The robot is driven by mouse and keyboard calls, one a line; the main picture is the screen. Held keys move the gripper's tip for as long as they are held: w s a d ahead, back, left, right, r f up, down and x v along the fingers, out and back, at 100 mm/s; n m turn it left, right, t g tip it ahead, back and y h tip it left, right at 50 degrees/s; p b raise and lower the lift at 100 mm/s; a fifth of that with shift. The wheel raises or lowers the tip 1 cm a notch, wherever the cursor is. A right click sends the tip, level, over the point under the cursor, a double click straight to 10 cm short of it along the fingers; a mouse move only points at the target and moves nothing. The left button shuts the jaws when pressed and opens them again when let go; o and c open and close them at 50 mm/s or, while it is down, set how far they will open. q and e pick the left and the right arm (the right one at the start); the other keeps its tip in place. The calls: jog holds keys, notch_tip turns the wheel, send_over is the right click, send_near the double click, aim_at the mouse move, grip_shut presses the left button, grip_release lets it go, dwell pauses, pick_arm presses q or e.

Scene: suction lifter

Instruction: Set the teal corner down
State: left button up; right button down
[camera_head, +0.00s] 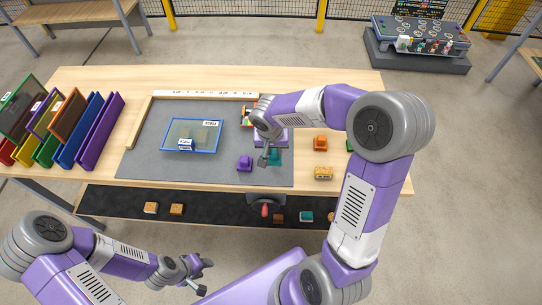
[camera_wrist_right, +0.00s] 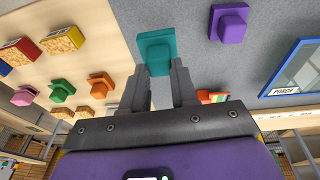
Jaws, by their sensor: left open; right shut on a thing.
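The teal corner (camera_head: 275,158) shows in the head view at the front right part of the grey mat (camera_head: 140,150), right of a purple corner (camera_head: 245,163). In the right wrist view the teal corner (camera_wrist_right: 156,46) is at the fingertips. My right gripper (camera_head: 264,157) is shut on it; its fingers also show in the wrist view (camera_wrist_right: 160,78). I cannot tell whether the teal corner touches the mat. My left gripper (camera_head: 201,277) is open and empty, low in front of the table.
A blue-framed pane (camera_head: 191,135) lies on the mat. Coloured frames (camera_head: 100,130) stand in a row at the left. Orange (camera_head: 320,143) and tan (camera_head: 323,173) pieces lie right of the mat. A dark lower shelf (camera_head: 110,200) at the front holds several pieces and a red-knobbed tool (camera_head: 265,210).

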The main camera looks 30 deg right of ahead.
aim_at(273, 154)
jog(key=shift+s+a+b+x, duration=0.1)
jog(key=shift+b+x, duration=0.05)
jog(key=shift+x, duration=0.6)
jog(key=shift+s+a+b+x, duration=0.1)
jog(key=shift+a+b+x, duration=0.1)
jog(key=shift+x, duration=0.5)
jog(key=shift+s+a+b+x, duration=0.1)
jog(key=shift+b+x, duration=0.05)
jog(key=shift+x, duration=0.6)
jog(key=shift+f, duration=0.1)
jog(key=shift+f, duration=0.15)
jog(key=c, duration=0.9)
grip_release()
jog(key=shift+o, duration=0.2)
jog(key=shift+r, duration=0.5)
jog(key=p+v, duration=0.3)
jog(key=v, duration=0.8)
jog(key=shift+r, duration=0.15)
